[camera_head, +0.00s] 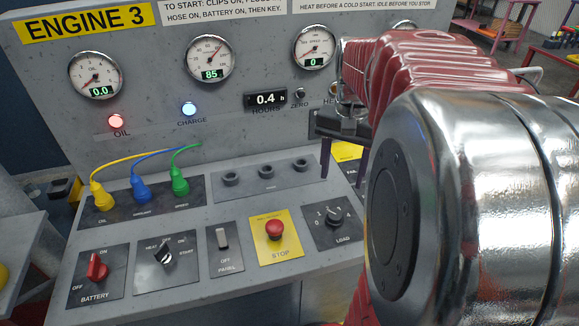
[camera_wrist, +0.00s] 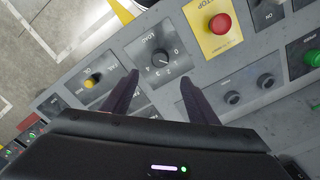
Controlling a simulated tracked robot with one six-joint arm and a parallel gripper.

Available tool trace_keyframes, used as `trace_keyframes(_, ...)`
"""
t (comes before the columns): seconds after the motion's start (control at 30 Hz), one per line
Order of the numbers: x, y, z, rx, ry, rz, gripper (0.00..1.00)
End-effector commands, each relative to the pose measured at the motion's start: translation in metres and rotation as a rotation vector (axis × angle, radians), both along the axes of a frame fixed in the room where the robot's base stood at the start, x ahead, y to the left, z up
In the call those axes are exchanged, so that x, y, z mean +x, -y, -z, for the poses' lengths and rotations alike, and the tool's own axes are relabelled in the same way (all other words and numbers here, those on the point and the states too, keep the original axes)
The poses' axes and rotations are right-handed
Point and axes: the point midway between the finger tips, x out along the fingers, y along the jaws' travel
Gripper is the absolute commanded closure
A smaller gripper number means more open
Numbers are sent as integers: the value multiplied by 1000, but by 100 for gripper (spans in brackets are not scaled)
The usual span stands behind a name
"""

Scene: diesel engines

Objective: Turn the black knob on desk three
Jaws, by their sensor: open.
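Desk three carries the yellow "ENGINE 3" sign (camera_head: 85,23). The black knob (camera_head: 335,214) sits on the dark LOAD plate at the right of the lower panel, with a numbered scale around it. It also shows in the wrist view (camera_wrist: 159,58), just beyond the fingertips. My gripper (camera_head: 342,178) is open and empty, above and behind the knob in the head view. In the wrist view its two dark fingers (camera_wrist: 160,76) are spread, with the LOAD plate between and beyond them. The fingers look apart from the knob; the exact height gap cannot be told.
The red STOP button (camera_head: 275,230) on its yellow plate is close left of the LOAD plate. Farther left are a panel switch (camera_head: 222,238), a key switch (camera_head: 164,253) and the red battery switch (camera_head: 97,267). Coloured plugs with cables (camera_head: 140,188) stand behind. My arm hides the right side.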

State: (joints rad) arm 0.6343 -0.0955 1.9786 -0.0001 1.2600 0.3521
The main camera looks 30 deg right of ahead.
Motion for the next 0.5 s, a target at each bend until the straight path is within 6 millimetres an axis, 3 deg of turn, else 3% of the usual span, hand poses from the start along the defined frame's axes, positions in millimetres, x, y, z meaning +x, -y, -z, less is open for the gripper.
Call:
trace_keyframes(0.27, 0, -1, 4, -1, 1, -3, 46)
trace_keyframes(0.5, 0, -1, 28, 1, -2, -3, 46)
